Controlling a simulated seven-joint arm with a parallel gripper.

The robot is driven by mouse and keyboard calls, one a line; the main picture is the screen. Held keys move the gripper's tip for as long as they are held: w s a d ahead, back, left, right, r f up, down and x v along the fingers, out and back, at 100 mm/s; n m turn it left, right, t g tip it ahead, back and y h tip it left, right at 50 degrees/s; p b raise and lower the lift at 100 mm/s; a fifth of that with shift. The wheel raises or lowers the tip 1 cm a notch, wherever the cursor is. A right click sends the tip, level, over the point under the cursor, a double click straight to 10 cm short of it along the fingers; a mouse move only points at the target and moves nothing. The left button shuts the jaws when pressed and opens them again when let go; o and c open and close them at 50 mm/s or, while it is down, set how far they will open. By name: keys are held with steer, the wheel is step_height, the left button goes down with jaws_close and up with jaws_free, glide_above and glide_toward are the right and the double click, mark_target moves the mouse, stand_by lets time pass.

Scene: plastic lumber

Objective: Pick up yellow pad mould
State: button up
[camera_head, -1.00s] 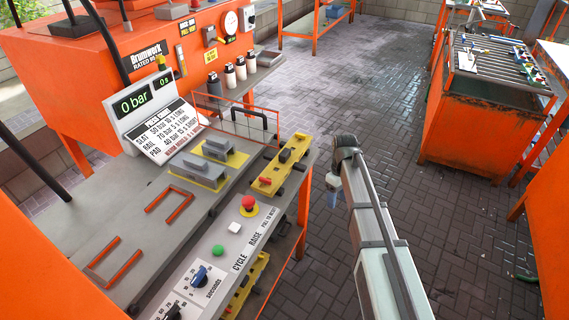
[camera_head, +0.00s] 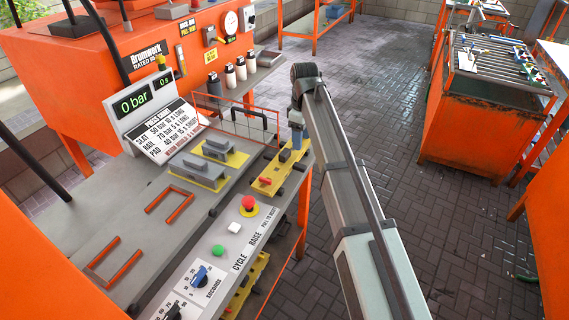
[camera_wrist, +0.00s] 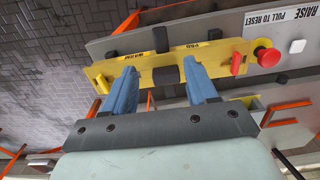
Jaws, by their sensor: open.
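The yellow pad mould (camera_head: 277,174) is a long yellow block with dark fittings and a red lever, at the right edge of the press bench. In the wrist view the mould (camera_wrist: 205,57) runs across the picture; a label that seems to read PAD is upside down. My gripper (camera_head: 297,136) is above its far end in the head view. In the wrist view my gripper (camera_wrist: 160,75) has its two blue fingers apart, reaching towards the mould, with a dark block of it between them. Nothing is held. Contact cannot be told.
Grey blocks on yellow bases (camera_head: 209,164) stand left of the mould. A red emergency button (camera_head: 249,203) and a green button (camera_head: 218,250) are on the near control panel. Another yellow mould (camera_head: 248,287) sits on the shelf below. A wire guard (camera_head: 238,122) stands behind.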

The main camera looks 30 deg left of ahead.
glide_above(299, 165)
steer(key=f, duration=0.6)
steer(key=shift+d, duration=0.2)
steer(key=shift+a+f, duration=0.15)
steer(key=shift+f, duration=1.2)
steer(key=shift+a+f, duration=0.1)
steer(key=shift+f, duration=1.2)
jaws_close()
